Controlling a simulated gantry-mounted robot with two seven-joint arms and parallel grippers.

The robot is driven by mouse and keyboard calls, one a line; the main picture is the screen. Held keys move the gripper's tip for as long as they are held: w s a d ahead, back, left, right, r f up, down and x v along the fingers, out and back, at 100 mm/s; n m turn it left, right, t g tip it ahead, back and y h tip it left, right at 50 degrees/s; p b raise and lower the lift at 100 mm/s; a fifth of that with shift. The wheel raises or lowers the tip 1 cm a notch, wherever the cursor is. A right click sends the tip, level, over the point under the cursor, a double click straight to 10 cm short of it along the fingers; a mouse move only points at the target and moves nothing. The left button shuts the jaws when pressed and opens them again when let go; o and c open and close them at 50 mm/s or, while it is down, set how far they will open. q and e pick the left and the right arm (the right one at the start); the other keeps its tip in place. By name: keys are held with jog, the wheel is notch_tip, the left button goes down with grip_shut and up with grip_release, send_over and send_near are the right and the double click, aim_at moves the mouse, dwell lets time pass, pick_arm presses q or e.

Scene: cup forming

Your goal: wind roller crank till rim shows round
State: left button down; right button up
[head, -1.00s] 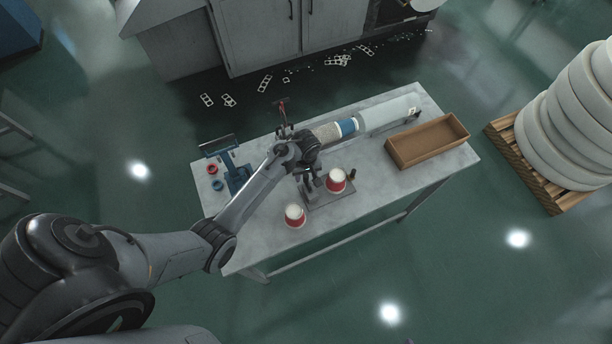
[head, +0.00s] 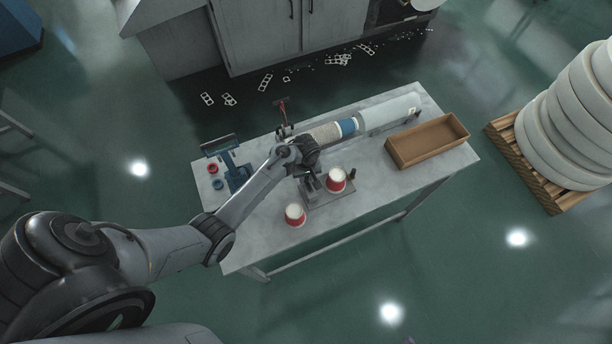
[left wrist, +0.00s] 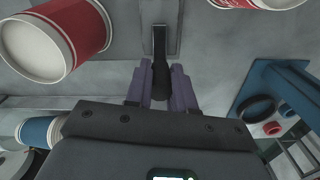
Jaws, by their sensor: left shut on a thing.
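My left gripper (head: 309,178) is over the middle of the table. In the left wrist view its purple fingers (left wrist: 160,74) are shut around a dark upright handle, which I take as the crank (left wrist: 160,42). The crank stands at a grey base plate (head: 340,198). A red and white cup (head: 336,181) is at this plate, close to the right of the gripper. Its rim is too small to judge. A second red and white cup (head: 295,216) stands nearer the table's front edge. Part of the forming fixture is hidden under my wrist. My right gripper does not show.
An open brown box (head: 429,145) stands at the right of the table. A long sleeve of cups with a blue end (head: 347,127) lies behind the gripper. A blue device (head: 237,178) stands at the left. The front left tabletop is clear.

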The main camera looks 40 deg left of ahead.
pick_arm(q)
jog(key=shift+w+d+m, duration=0.1)
jog(key=shift+w+m, duration=0.05)
jog(key=shift+m, duration=0.15)
